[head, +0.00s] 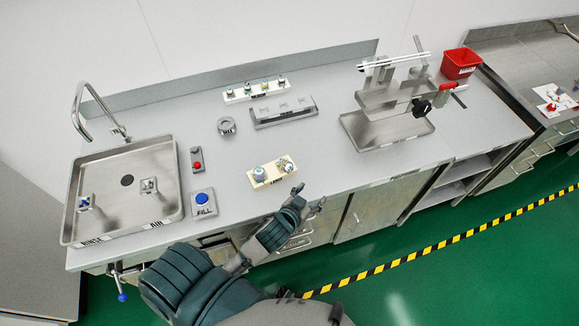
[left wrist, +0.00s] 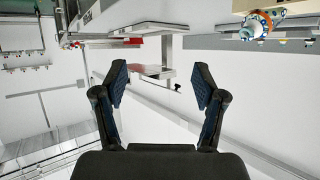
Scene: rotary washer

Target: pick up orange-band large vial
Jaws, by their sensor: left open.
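A small cream tray (head: 272,181) stands near the front edge of the counter and carries two large vials. The left vial (head: 260,173) has a teal-and-white look. The right vial (head: 285,165) shows orange-tan tones; its band is too small to make out surely. In the left wrist view, a vial (left wrist: 257,22) with orange and blue markings shows at the upper right, outside the jaws. My left gripper (head: 309,197) is open and empty, just right of the tray at the counter's front edge. Its spread fingers also show in the left wrist view (left wrist: 160,85).
A rack of small vials (head: 257,91) and a grey rack (head: 284,112) stand behind. A sink (head: 127,190), a red-button box (head: 197,160) and a blue FILL button (head: 203,203) are at left. A metal stand (head: 388,128) and red bin (head: 459,63) are at right.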

